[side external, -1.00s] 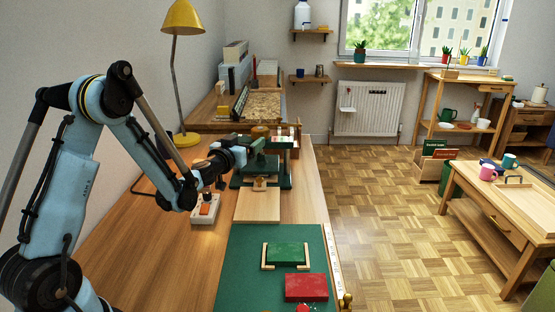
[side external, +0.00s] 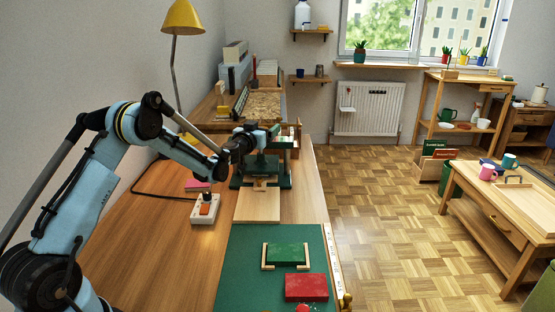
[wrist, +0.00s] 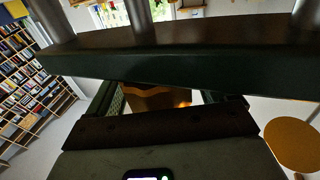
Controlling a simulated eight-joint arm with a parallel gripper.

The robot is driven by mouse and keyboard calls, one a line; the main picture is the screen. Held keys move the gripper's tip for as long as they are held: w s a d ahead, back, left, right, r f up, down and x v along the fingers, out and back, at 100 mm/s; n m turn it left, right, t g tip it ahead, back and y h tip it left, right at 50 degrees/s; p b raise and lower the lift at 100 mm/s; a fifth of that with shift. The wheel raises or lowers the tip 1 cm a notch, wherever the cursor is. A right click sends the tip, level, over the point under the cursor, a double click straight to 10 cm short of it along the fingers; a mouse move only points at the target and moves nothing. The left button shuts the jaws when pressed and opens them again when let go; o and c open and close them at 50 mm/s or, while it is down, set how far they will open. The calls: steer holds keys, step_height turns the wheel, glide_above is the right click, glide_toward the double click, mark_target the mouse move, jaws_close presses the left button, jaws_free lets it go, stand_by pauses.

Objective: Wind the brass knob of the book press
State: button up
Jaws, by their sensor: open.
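The green book press (side external: 283,172) stands on the workbench, its front plate over a pale board. Its top is partly hidden behind my gripper (side external: 268,137), which is at the height of the press top. In the wrist view a dark green crossbeam (wrist: 180,62) with grey posts spans the upper part. The brass knob (wrist: 155,98) shows just below this beam, between the two fingers of my gripper (wrist: 170,100). The fingers are apart, one on each side of the knob. Whether either finger touches it I cannot tell.
A yellow lamp (side external: 184,18) stands behind my arm at the left. A green mat (side external: 240,262) with a green book (side external: 287,254) and a red book (side external: 306,287) lies in front.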

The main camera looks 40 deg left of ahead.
steer(key=c, duration=1)
steer(key=shift+o, duration=0.2)
steer(key=shift+m+h, duration=0.3)
steer(key=shift+h, duration=0.1)
steer(key=m+t+h, duration=0.1)
steer(key=m+h, duration=0.2)
steer(key=h, duration=0.2)
steer(key=shift+d, duration=0.2)
steer(key=shift+d+m+h, duration=0.15)
steer(key=shift+m+h, duration=0.85)
steer(key=shift+h, duration=0.45)
steer(key=shift+d+m+h, duration=0.15)
steer(key=shift+m+h, duration=0.85)
steer(key=shift+h, duration=0.45)
steer(key=o, duration=1)
steer(key=shift+c, duration=0.2)
